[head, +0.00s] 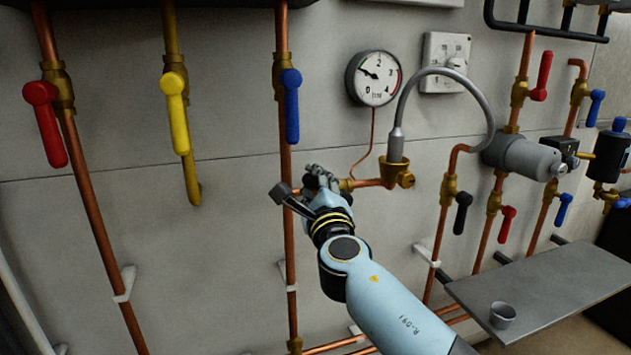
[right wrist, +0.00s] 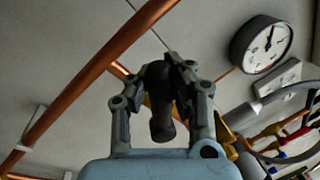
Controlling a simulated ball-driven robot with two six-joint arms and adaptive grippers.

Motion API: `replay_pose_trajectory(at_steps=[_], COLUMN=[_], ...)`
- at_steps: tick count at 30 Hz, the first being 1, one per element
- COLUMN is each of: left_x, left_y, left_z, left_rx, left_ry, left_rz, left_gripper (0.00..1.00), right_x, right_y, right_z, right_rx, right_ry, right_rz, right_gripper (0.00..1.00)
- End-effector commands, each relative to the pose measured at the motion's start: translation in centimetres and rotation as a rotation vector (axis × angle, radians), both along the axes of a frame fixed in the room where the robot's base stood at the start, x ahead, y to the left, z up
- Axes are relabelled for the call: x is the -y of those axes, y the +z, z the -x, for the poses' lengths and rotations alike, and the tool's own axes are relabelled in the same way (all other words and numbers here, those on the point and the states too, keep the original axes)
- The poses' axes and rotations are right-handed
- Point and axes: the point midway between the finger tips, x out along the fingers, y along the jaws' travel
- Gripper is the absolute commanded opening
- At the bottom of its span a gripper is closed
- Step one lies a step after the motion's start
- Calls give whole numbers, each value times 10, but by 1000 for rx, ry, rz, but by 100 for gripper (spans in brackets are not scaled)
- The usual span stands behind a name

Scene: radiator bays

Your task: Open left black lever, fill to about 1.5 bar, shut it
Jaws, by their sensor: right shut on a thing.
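My right gripper (head: 320,180) is at the brass valve (head: 346,185) on the short copper branch left of the filling loop. In the right wrist view its fingers stand on both sides of the left black lever (right wrist: 161,100) and are shut on it. In the head view my fingers mostly hide this lever, so I cannot tell its exact angle. The round pressure gauge (head: 374,78) reads about 1 bar; it also shows in the right wrist view (right wrist: 262,44). The right black lever (head: 462,213) hangs down along its pipe. My left gripper is not in view.
A grey flexible hose (head: 447,73) arches over the right side. Red (head: 46,123), yellow (head: 176,112) and blue (head: 291,105) levers are on pipes at left. A grey shelf (head: 550,285) with a small cup (head: 502,315) stands at lower right.

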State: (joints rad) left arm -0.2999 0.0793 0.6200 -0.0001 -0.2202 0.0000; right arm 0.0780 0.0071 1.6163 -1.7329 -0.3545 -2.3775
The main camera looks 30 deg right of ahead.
Motion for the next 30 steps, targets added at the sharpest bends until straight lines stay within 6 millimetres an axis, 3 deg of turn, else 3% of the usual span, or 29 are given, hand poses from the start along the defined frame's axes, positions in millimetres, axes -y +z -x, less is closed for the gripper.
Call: replay_pose_trajectory(at_steps=[1, 12, 13, 20, 30], left_x=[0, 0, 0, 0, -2], left_y=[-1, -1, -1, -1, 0], left_z=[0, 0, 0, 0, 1], left_rx=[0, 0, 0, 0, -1], left_ry=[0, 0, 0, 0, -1], left_rz=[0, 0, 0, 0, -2], left_gripper=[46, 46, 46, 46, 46], right_x=[-1, -2, -2, -1, -2], right_y=[-9, -9, -9, -5, -4], right_z=[2, 2, 2, 1, 5], right_rx=[-13, -14, -14, -9, -5], right_ry=[2, 2, 2, 2, 1], right_rz=[-6, -4, -4, 0, 3], right_gripper=[0, 0, 16, 46, 46])
